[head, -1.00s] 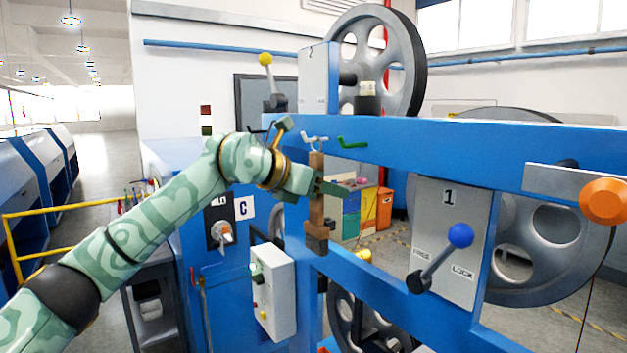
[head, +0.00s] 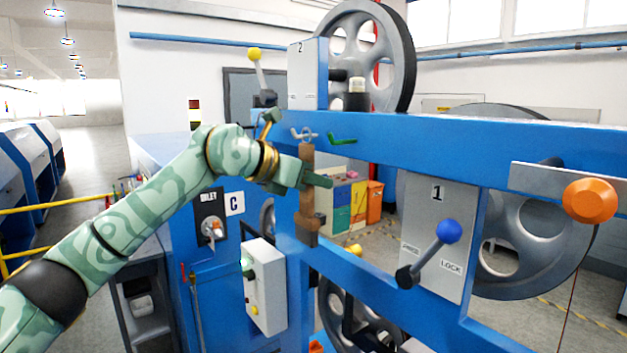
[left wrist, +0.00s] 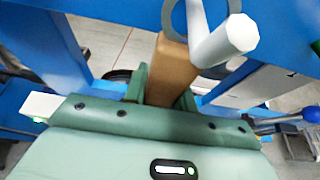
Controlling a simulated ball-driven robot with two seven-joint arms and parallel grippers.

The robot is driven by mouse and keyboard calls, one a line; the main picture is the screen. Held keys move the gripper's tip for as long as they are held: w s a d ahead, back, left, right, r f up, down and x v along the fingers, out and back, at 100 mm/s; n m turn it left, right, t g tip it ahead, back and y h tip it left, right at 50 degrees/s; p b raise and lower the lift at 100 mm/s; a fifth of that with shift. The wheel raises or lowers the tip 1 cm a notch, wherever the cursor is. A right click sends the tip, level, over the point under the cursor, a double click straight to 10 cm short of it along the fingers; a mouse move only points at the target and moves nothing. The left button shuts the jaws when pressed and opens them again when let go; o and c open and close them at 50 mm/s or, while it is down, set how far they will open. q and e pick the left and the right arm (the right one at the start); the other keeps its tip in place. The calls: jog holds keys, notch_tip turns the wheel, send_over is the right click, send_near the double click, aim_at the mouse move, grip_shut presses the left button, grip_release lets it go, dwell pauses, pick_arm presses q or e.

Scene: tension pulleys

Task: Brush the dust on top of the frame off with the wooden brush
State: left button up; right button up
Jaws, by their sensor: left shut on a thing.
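The wooden brush (head: 307,200) hangs upright at the blue frame (head: 440,145), with a metal ring at its top by a white hook (head: 301,133) and its dark head at the bottom. My left gripper (head: 312,181) is shut on its handle from the left. In the left wrist view the brown handle (left wrist: 172,72) stands between the green fingers (left wrist: 164,88), with the ring (left wrist: 197,14) and the pale hook (left wrist: 226,40) close beyond. I cannot tell whether the ring is still around the hook. Dust on the frame's top cannot be made out. My right gripper is not in view.
A green hook (head: 342,141) sits right of the white one. A blue-knobbed lever (head: 430,253), an orange knob (head: 589,200) and a yellow-knobbed lever (head: 257,70) stick out. A large grey wheel (head: 368,55) rises above the frame. A white control box (head: 265,287) is below.

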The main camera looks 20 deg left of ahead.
pick_arm(q)
jog(key=shift+s+a, duration=0.1)
jog(key=shift+s+a+b, duration=0.3)
jog(key=shift+s, duration=0.1)
jog(key=shift+r, duration=0.15)
dwell(0.4)
jog(key=shift+s+a+r, duration=0.35)
jog(key=shift+s+r, duration=0.05)
jog(key=shift+s, duration=0.05)
dwell(0.4)
jog(key=shift+s+a+r+b, duration=0.15)
jog(key=shift+s+a+b, duration=0.35)
jog(key=shift+s+a, duration=0.5)
jog(key=shift+s+d, duration=0.1)
jog(key=shift+s, duration=0.1)
